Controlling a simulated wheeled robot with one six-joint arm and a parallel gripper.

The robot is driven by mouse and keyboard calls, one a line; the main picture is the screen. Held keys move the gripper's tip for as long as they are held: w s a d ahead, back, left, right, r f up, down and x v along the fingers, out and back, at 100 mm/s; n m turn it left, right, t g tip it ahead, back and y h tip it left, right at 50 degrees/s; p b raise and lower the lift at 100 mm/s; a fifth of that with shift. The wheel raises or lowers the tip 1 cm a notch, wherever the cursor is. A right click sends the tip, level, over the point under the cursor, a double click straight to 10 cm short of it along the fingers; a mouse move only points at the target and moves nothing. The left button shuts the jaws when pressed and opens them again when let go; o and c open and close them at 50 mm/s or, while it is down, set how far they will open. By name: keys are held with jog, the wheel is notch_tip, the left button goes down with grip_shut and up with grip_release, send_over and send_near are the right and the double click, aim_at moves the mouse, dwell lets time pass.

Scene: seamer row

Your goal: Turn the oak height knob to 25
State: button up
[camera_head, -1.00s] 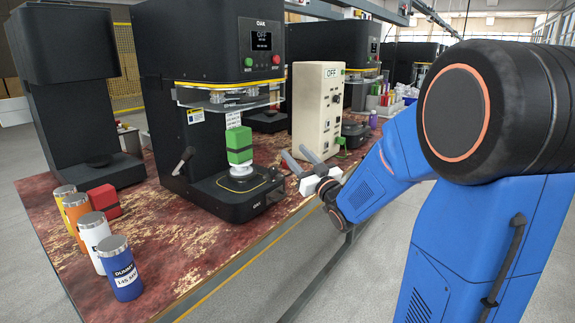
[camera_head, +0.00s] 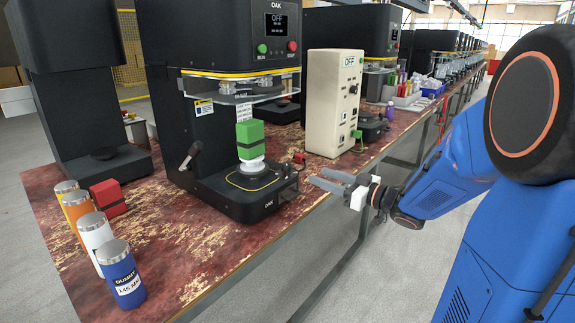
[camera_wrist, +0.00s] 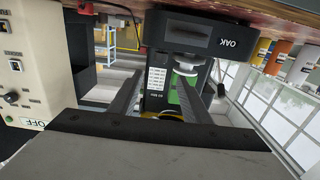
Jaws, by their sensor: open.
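The black OAK seamer (camera_head: 215,100) stands on the worn red table, with its OFF screen near the top. Its base (camera_head: 235,205) carries a round plate with a white disc and a green block (camera_head: 250,138). A small dark shape on the base's front, perhaps the height knob (camera_head: 287,170), is too small for me to read its setting. My gripper (camera_head: 320,179) is open and empty, right of the base and apart from it, fingers pointing at it. In the wrist view, the OAK base (camera_wrist: 205,35) appears upside down beyond my open fingers (camera_wrist: 158,80).
A cream control box (camera_head: 330,105) marked OFF stands right of the seamer. More black machines stand behind. The floor along the table's front edge is clear.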

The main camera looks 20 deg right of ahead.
aim_at(290, 166)
jog(key=x, duration=1.4)
jog(key=shift+w+a, duration=0.3)
jog(key=c, duration=1.1)
